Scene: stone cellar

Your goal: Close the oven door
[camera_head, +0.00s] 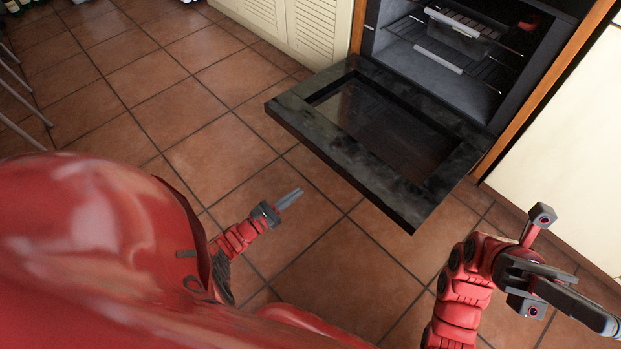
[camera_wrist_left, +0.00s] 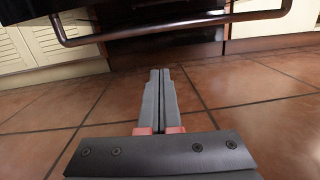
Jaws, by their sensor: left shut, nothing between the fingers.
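The oven door (camera_head: 290,108) hangs wide open, about level, dark with a glass window in its middle. It joins the oven (camera_head: 440,75) at its lower edge. My left gripper (camera_head: 290,198) is shut and empty, low over the floor to the left of the door's front edge and apart from it. In the left wrist view the shut fingers (camera_wrist_left: 159,98) point toward a dark bar handle (camera_wrist_left: 170,38), above and beyond them, under the dark door. My right gripper (camera_head: 585,312) is at the lower right, apart from the door; its finger gap is not clear.
Inside the oven are wire racks and a tray (camera_head: 460,30). Cream louvred cabinets (camera_head: 310,25) stand left of the oven, a pale cabinet (camera_head: 565,150) right of it. Metal legs (camera_head: 20,100) show at the far left. The tiled floor (camera_head: 150,85) between is clear.

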